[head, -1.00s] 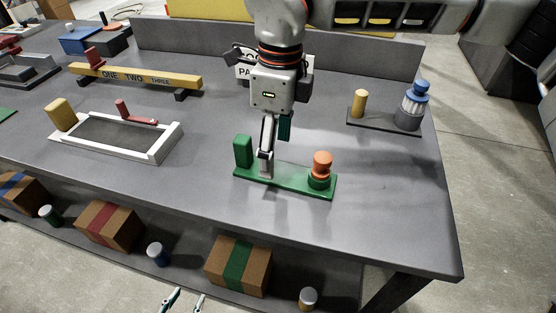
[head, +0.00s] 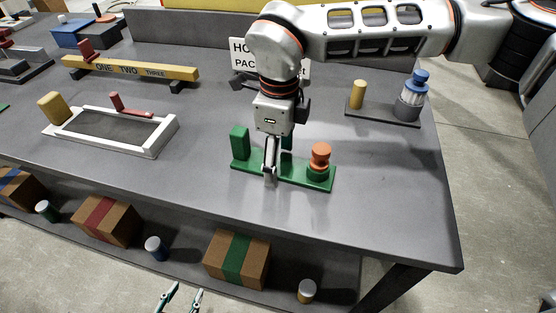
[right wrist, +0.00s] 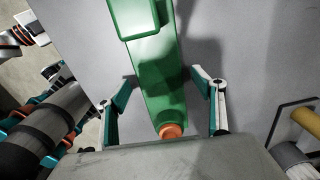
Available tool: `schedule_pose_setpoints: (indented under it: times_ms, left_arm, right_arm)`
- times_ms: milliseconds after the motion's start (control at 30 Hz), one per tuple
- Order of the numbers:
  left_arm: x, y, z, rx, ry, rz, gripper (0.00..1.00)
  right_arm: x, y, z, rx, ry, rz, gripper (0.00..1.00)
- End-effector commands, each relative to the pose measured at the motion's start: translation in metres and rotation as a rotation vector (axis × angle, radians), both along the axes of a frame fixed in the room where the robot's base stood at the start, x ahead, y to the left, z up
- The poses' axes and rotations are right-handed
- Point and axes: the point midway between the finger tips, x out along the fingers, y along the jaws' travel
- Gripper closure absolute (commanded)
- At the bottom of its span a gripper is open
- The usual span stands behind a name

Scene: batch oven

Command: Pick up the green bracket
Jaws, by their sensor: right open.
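The green bracket (head: 292,174) lies on the grey table near its front edge. It is a flat green plate with a green upright block at its left end and an orange knob on a green base at its right end. My right gripper (head: 277,164) points down over the middle of the plate, open, one finger on the near side and one towards the far side. In the right wrist view the bracket (right wrist: 160,75) runs between the spread fingers, with gaps beside it. My left gripper (head: 181,299) is open and empty at the bottom edge, away from the table top.
A grey plate (head: 378,115) with a yellow post and a blue-topped cylinder stands to the right. A white-framed tray (head: 160,137) and a yellow beam (head: 130,68) are to the left. Boxes, one with a green stripe (head: 236,258), sit on the lower shelf. The table's front right is clear.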

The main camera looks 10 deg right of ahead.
Motion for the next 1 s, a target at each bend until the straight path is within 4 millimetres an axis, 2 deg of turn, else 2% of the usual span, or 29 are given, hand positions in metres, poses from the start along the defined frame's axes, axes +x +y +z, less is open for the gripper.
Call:
schedule_pose_setpoints:
  times_ms: [67, 200, 267, 667, 867, 1000]
  left_arm:
    - [0.0, 0.0, 0.0, 0.001, 0.0, -0.001, 0.6]
    - [0.0, 0.0, 0.0, 0.001, 0.0, 0.001, 0.6]
    - [0.0, 0.0, 0.0, 0.001, 0.0, 0.001, 0.6]
    - [0.002, 0.0, 0.002, 0.0, -0.003, 0.0, 0.6]
    - [0.003, 0.0, 0.005, -0.002, -0.007, 0.0, 0.6]
    - [0.004, -0.001, 0.008, -0.004, -0.009, 0.001, 0.6]
  right_arm:
    - [0.0, 0.0, 0.0, 0.0, 0.0, 0.0, 0.35]
    - [0.0, 0.0, 0.001, 0.0, 0.0, 0.0, 0.71]
    - [0.0, 0.0, 0.001, 0.0, 0.0, 0.0, 0.83]
    - [0.001, 0.0, 0.006, 0.001, -0.003, 0.0, 0.83]
    - [0.001, 0.0, 0.028, 0.002, -0.005, -0.001, 0.83]
    - [0.002, 0.001, 0.059, 0.002, -0.009, -0.001, 0.83]
